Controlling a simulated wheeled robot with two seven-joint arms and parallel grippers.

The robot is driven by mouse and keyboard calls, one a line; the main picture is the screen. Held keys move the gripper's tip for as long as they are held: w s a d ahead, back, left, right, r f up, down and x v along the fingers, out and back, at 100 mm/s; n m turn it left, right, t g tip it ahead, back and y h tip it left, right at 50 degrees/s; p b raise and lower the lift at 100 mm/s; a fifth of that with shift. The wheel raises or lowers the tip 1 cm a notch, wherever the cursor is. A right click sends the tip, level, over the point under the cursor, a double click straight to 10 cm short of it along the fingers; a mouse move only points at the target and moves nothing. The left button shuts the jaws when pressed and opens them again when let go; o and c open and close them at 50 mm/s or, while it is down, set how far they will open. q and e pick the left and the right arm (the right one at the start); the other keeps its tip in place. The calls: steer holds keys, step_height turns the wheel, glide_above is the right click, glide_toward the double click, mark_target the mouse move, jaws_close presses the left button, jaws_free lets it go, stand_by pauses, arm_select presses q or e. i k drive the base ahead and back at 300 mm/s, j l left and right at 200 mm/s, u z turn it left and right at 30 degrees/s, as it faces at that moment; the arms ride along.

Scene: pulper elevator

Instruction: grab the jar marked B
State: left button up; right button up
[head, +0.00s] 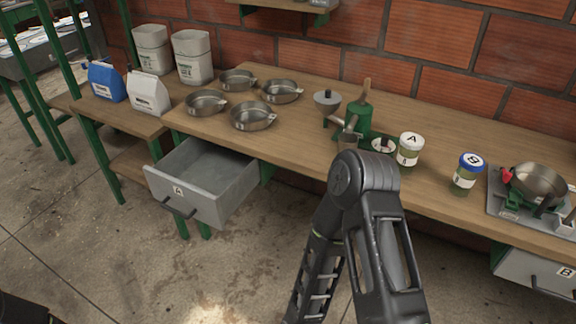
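The jar marked B (466,180) stands upright on the right part of the wooden workbench. It has a blue lid with a white round B label, a greenish body and a pale label on its side. No gripper is touching it. A bent dark grey arm of mine rises in the middle foreground, its joint overlapping the bench's front edge to the left of the jar. Neither of my grippers shows in the head view.
The jar marked A (410,150), white-lidded, stands left of jar B. A green grinder (359,113) is farther left, then several metal pans (251,116). A scale with a pan (538,182) is close on the right. Drawer A (187,198) is open.

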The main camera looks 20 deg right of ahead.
mark_target(463, 181)
steer(key=z, duration=2.05)
steer(key=i+j, duration=0.55)
steer(key=i+z, duration=0.1)
steer(key=z, duration=1.4)
